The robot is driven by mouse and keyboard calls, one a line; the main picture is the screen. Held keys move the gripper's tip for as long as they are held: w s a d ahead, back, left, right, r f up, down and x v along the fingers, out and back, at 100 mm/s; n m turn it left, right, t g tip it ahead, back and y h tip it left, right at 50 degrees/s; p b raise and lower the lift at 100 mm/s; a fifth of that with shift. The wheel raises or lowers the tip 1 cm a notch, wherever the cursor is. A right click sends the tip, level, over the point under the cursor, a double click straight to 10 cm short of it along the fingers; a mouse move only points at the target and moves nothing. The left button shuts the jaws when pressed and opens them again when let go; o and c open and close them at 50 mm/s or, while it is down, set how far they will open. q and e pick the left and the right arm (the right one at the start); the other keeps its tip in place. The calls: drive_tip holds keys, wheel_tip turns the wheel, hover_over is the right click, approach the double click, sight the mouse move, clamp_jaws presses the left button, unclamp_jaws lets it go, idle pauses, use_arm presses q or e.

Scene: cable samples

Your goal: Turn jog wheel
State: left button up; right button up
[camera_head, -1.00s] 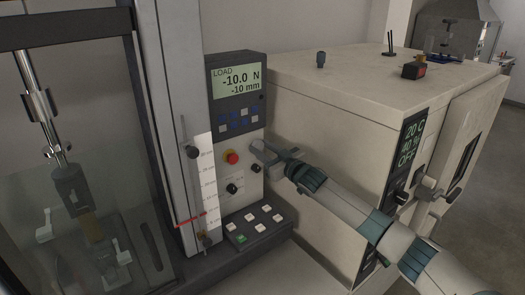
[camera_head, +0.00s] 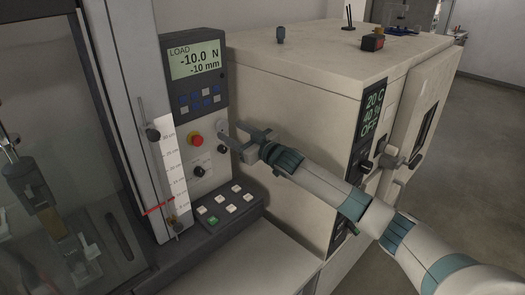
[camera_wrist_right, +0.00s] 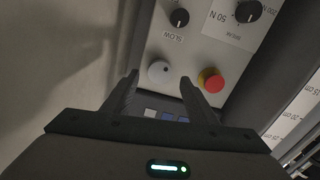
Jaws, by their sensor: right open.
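The jog wheel (camera_wrist_right: 160,73) is a pale grey round knob with a small dark dot on the light control panel, plain in the right wrist view. In the head view it is mostly hidden by my right gripper (camera_head: 236,138), which reaches in from the right at the panel's right edge. In the right wrist view my right gripper (camera_wrist_right: 159,82) is open, with its two dark fingers on either side of the wheel. I cannot tell whether a finger touches it. My left gripper is not in view.
A red button (camera_wrist_right: 211,80) sits close beside the wheel, with a SLOW knob (camera_wrist_right: 179,18) nearby. The display (camera_head: 195,60) reads -10.0 N and -10 mm. A button box (camera_head: 225,207) juts out below. A beige cabinet (camera_head: 290,100) stands right behind my right arm.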

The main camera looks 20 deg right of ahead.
drive_tip(key=b+v, duration=0.4)
drive_tip(key=v, duration=1)
